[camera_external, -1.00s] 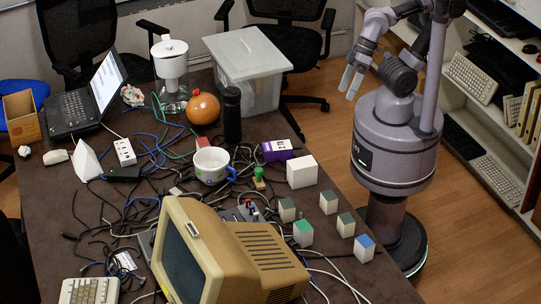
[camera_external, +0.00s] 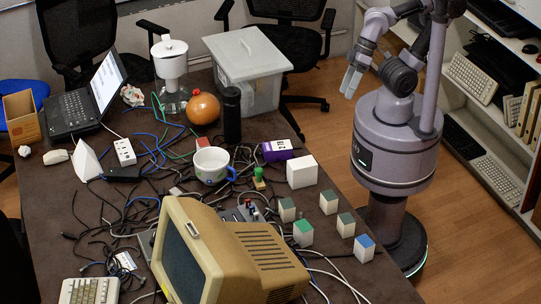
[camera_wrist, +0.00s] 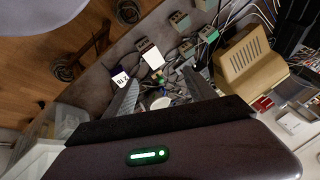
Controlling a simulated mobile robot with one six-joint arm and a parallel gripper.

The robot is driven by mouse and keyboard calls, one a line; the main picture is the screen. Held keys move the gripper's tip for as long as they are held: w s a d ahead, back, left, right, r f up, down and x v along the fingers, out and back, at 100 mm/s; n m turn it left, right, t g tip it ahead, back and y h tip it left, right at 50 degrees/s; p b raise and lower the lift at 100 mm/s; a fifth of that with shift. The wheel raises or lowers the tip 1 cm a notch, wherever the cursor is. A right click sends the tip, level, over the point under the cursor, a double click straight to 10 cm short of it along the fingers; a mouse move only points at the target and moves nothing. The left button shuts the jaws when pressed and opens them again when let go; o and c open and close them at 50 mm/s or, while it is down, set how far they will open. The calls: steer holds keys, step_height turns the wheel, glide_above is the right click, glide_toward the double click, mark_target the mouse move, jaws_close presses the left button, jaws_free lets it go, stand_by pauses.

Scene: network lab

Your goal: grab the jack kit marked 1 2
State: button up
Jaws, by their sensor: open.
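A purple box (camera_external: 277,151) with a white label lies on the dark table, left of a white box (camera_external: 302,172). The label carries dark marks, too small to read surely. In the wrist view the purple box (camera_wrist: 120,80) shows near the left finger, with its label facing the camera; the white box (camera_wrist: 151,57) is beside it. My gripper (camera_external: 351,82) is beyond the table's right edge, above the floor, well apart from both boxes. In the wrist view my gripper (camera_wrist: 161,74) has its two fingers wide apart with nothing held between them.
Small cubes with coloured tops (camera_external: 303,234) stand right of the beige monitor (camera_external: 265,262). A mug (camera_external: 212,166), a green-knobbed piece (camera_external: 258,178) and tangled cables lie left of the purple box. A black cylinder (camera_external: 231,115) and clear bin (camera_external: 250,75) stand behind it.

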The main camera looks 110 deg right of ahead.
step_height(320, 180, up, 2)
steer(key=w+a+r+n+p, duration=0.1)
steer(key=w+a+n+p, duration=0.1)
steer(key=w+n, duration=0.1)
steer(key=n+g+h+p, duration=0.2)
steer(key=n+g+p, duration=0.55)
steer(key=n, duration=1.05)
glide_above(347, 218)
steer(key=p, duration=0.2)
step_height(347, 218, down, 13)
steer(key=t, duration=0.2)
steer(key=shift+n, duration=0.4)
step_height(347, 218, down, 13)
steer(key=b, duration=0.4)
steer(key=shift+s+a+r+b, duration=0.1)
steer(key=shift+a+b, duration=0.05)
steer(key=shift+b, duration=0.15)
steer(key=f+b, duration=0.3)
steer(key=f, duration=0.3)
steer(key=shift+w+f, duration=0.15)
steer(key=shift+w, duration=0.05)
steer(key=shift+r, duration=0.2)
steer(key=shift+c, duration=0.6)
jaws_close()
